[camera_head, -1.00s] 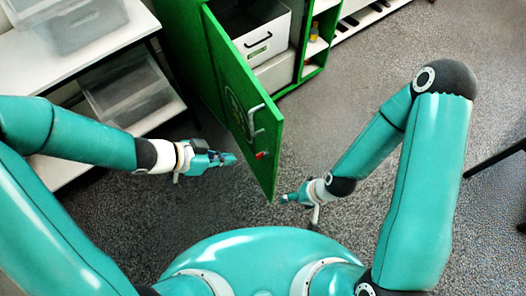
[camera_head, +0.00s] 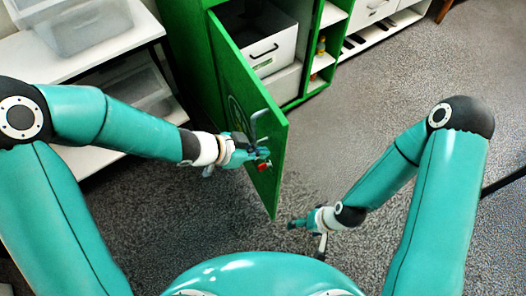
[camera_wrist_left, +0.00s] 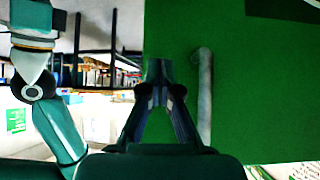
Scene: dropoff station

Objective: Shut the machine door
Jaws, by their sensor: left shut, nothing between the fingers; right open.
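The green machine door (camera_head: 246,100) stands swung open from the green cabinet (camera_head: 186,35), its outer face towards the left. My left gripper (camera_head: 262,155) is shut and empty at that outer face, just below the grey handle (camera_head: 258,124) and by a small red part (camera_head: 265,166). In the left wrist view the door (camera_wrist_left: 240,90) fills the right side, with the handle (camera_wrist_left: 204,95) right beside the closed fingers (camera_wrist_left: 158,75). Whether the fingers touch the door I cannot tell. My right gripper (camera_head: 294,223) is low on the other side of the door, apart from it, and open.
Inside the cabinet is a white box (camera_head: 268,45) with a black handle. Green shelves (camera_head: 325,45) adjoin it on the right. A white table (camera_head: 90,50) with clear bins (camera_head: 80,22) stands at the left. The grey floor (camera_head: 390,90) to the right is mostly clear.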

